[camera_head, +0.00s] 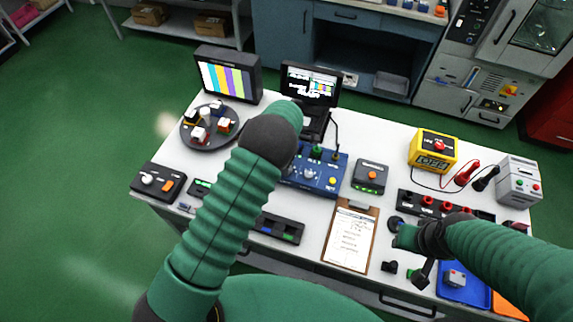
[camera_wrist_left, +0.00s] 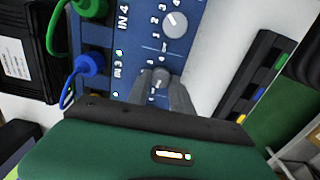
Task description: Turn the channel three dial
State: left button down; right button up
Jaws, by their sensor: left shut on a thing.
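The blue channel box (camera_head: 325,178) stands mid-table behind my left arm in the head view. In the left wrist view its blue face (camera_wrist_left: 128,50) fills the upper middle, with IN 3 and IN 4 labels. The small grey channel three dial (camera_wrist_left: 161,74) sits level with the IN 3 label. My left gripper (camera_wrist_left: 160,86) has a finger on each side of this dial and is shut on it. In the head view the left fingertips are hidden behind the arm. My right gripper (camera_head: 408,237) is at the front right of the table; its fingers are unclear.
The IN 4 dial (camera_wrist_left: 174,25) is close above the held dial. Green (camera_wrist_left: 90,8) and blue (camera_wrist_left: 90,64) plugs with cables sit left of the fingers. A clipboard (camera_head: 350,238), a grey box (camera_head: 370,176) and a yellow box (camera_head: 433,150) stand rightward.

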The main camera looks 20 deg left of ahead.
pick_arm(q)
jog(key=c, duration=1.2)
grip_release()
jog(key=shift+s+d+f, duration=0.1)
jog(key=shift+s+d, duration=0.05)
jog(key=shift+d, duration=0.15)
jog(key=shift+o, duration=0.3)
pick_arm(e)
jog(key=shift+d+f, duration=0.1)
jog(key=shift+d, duration=0.15)
pick_arm(q)
jog(key=shift+w, duration=0.2)
pick_arm(e)
jog(key=shift+w, duration=0.1)
pick_arm(q)
notch_tip(320, 180, up, 17)
jog(key=b, duration=0.2)
pick_arm(e)
jog(key=shift+s+x, duration=0.2)
jog(key=shift+x, duration=0.75)
pick_arm(q)
jog(key=shift+f, duration=0.1)
pick_arm(e)
jog(key=shift+a, duration=0.1)
